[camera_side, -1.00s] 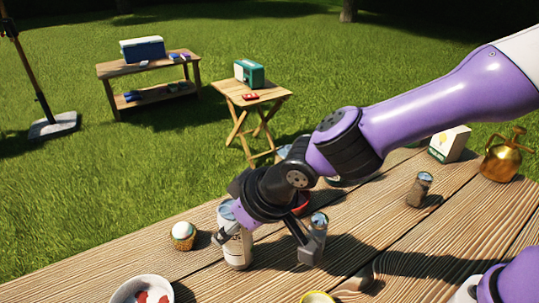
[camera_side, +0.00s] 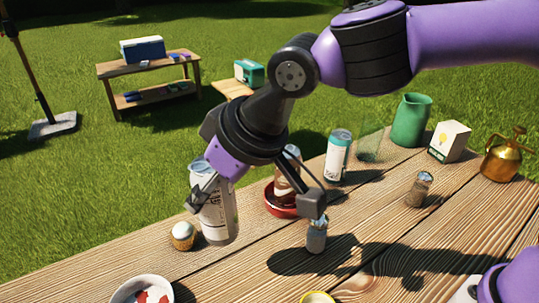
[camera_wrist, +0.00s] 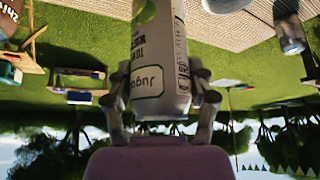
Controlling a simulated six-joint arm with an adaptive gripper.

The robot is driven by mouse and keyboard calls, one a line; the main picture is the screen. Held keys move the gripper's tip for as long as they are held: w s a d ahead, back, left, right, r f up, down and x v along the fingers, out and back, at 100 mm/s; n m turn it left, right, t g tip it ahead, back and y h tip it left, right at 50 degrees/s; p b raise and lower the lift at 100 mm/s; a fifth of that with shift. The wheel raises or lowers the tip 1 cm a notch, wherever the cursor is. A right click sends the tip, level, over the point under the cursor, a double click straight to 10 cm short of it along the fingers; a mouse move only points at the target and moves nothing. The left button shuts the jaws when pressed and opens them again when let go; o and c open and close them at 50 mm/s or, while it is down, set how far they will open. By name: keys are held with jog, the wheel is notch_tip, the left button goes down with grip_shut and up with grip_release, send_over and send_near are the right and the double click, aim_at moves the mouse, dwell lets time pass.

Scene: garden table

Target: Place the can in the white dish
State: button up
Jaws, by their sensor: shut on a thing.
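The can is a tall white can (camera_side: 217,212) with a printed label and a silver top. My gripper (camera_side: 256,198) is shut on it. In the wrist view the can (camera_wrist: 160,60) stands between the two fingers of my gripper (camera_wrist: 163,98), which press on its sides. It looks close to upright and appears to be just above the table. The white dish (camera_side: 119,293) is at the lower left of the side view, partly cut off by the frame edge. Red and white pieces lie in it. The can is above and to the right of the dish.
A small egg-like item in a woven cup (camera_side: 182,237) is close left of the can. A red dish (camera_side: 278,208) with a brown jar (camera_side: 286,185) and a small glass jar (camera_side: 316,238) are to the right. A teal-and-white can (camera_side: 339,156) and green pitcher (camera_side: 411,118) stand behind.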

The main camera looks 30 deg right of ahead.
jog(key=s+a+r+n+g+y, duration=0.25)
jog(key=s+a+n, duration=0.55)
jog(key=s+a, duration=0.5)
jog(key=w+a+f, duration=0.1)
jog(key=w+f, duration=1)
jog(key=w, duration=0.2)
jog(key=shift+f+g+y, duration=0.3)
jog(key=shift+g+y, duration=0.05)
jog(key=shift+f, duration=0.2)
jog(key=o, duration=1.4)
